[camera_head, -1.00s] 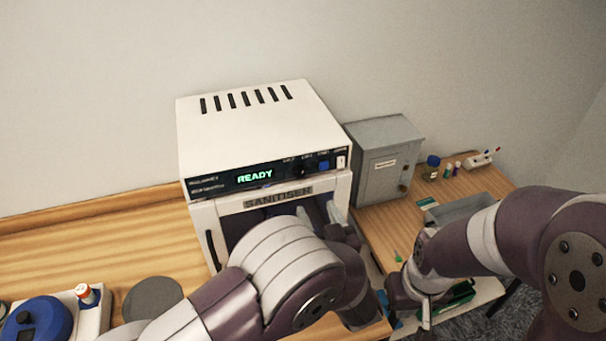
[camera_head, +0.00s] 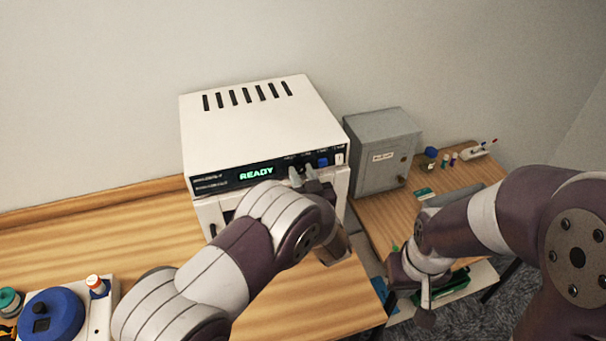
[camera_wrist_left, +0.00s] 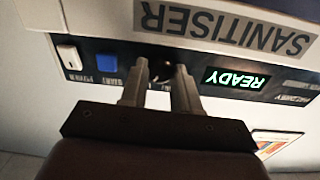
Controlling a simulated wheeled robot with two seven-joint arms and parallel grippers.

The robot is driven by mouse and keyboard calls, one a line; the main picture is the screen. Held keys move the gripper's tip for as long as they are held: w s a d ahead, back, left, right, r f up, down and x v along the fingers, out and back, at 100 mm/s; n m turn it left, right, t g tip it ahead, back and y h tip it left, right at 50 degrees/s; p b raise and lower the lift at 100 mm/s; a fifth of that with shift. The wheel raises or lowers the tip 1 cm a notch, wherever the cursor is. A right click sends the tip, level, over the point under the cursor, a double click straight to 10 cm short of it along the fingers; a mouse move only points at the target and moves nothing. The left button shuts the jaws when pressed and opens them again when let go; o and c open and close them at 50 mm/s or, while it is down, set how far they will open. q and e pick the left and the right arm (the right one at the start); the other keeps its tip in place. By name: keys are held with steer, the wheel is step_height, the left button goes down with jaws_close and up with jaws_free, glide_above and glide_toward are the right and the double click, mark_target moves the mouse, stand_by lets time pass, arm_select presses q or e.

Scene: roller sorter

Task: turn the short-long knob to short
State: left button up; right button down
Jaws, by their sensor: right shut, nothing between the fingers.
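The white sanitiser (camera_head: 250,120) stands against the wall with a black control strip and a green READY display (camera_head: 257,173). My left gripper (camera_head: 302,178) is at the strip, just right of the display. In the left wrist view, which shows the panel upside down, its two fingers (camera_wrist_left: 160,72) are apart at a small dark knob (camera_wrist_left: 163,62), partly hidden by them. I cannot tell whether they touch it or where it points. A blue button (camera_wrist_left: 106,63) and a white switch (camera_wrist_left: 69,57) are beside it. My right gripper (camera_head: 426,298) is shut and empty, low at the right.
A grey cabinet (camera_head: 382,150) stands right of the sanitiser. Small bottles (camera_head: 430,160) and a white rack (camera_head: 480,150) are behind it on the right. A blue round device (camera_head: 52,315) is at the lower left. The wooden table between is clear.

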arm_select(q)
steer(key=shift+c, duration=0.4)
steer(key=shift+f+n+b, duration=0.2)
steer(key=shift+n+b, duration=0.1)
steer(key=shift+b, duration=0.4)
steer(key=n+b, duration=1)
steer(key=b, duration=0.6)
steer(key=shift+f+b, duration=0.15)
steer(key=shift+b, duration=0.15)
steer(key=shift+r+n+b, duration=0.25)
steer(key=shift+n+b, duration=0.55)
steer(key=shift+b, duration=0.15)
steer(key=o, duration=1.1)
steer(key=shift+c, duration=0.2)
steer(key=shift+f, duration=0.15)
